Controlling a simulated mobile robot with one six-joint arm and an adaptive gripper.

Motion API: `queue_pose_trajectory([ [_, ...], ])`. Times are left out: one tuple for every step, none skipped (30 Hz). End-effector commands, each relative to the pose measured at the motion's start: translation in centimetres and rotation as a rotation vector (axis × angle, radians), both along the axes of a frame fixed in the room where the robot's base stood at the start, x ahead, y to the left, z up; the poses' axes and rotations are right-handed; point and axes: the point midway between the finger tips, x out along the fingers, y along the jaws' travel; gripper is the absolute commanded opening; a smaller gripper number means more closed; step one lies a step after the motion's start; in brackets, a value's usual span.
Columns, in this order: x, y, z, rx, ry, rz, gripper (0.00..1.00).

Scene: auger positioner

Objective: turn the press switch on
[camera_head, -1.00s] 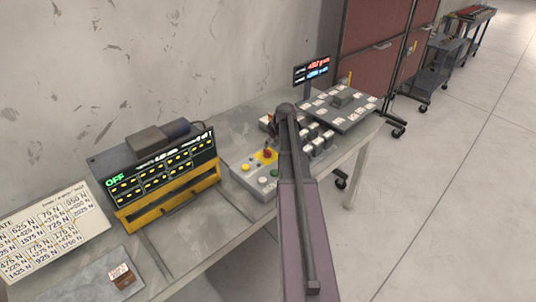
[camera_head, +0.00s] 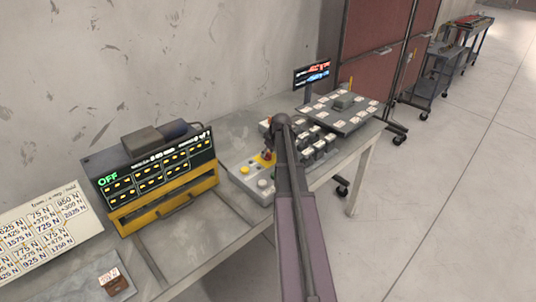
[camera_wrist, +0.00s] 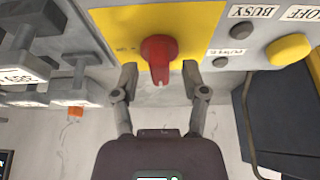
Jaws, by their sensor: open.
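A red switch knob (camera_wrist: 159,56) stands out from a yellow plate (camera_wrist: 118,24) on the grey control panel in the wrist view. My gripper (camera_wrist: 159,78) is open and empty, with one finger on each side of the knob. I cannot tell whether the fingers touch it. In the head view the control panel (camera_head: 239,161) sits on the bench, and my arm hides part of it and most of my gripper. The display unit (camera_head: 150,172) to its left reads OFF in green.
A yellow button (camera_wrist: 289,49) and a BUSY label (camera_wrist: 241,12) are right of the knob in the wrist view. Grey blocks with white labels (camera_wrist: 74,88) stand to the left. A tilted grey board (camera_head: 340,113) is beyond my arm in the head view.

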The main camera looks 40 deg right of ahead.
Motion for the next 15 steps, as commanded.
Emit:
queue_pose_trajectory([
  [0.01, 0.0, 0.01, 0.0, 0.0, 0.0, 0.57],
  [0.0, 0.01, 0.01, 0.0, 0.0, 0.0, 0.57],
  [0.0, 0.01, 0.02, 0.0, 0.0, 0.0, 0.57],
  [0.0, 0.01, 0.02, 0.0, 0.0, 0.0, 0.57],
  [0.0, 0.01, 0.02, 0.0, 0.0, 0.0, 0.57],
  [0.0, 0.01, 0.02, 0.0, 0.0, 0.0, 0.54],
  [0.0, 0.01, 0.02, 0.0, 0.0, 0.0, 0.45],
  [0.0, 0.02, 0.02, 0.0, 0.0, 0.0, 0.36],
  [0.0, 0.02, 0.02, 0.0, 0.0, 0.0, 0.24],
  [0.0, 0.02, 0.02, 0.0, 0.0, 0.0, 0.16],
  [0.0, 0.02, 0.02, 0.0, 0.0, 0.0, 0.07],
  [0.0, 0.02, 0.02, 0.0, 0.0, 0.0, 0.0],
  [0.0, 0.02, 0.02, 0.0, 0.0, 0.0, 0.0],
  [0.0, 0.02, 0.01, 0.0, 0.0, 0.0, 0.0],
  [0.0, 0.02, 0.01, 0.0, 0.0, 0.0, 0.0],
])
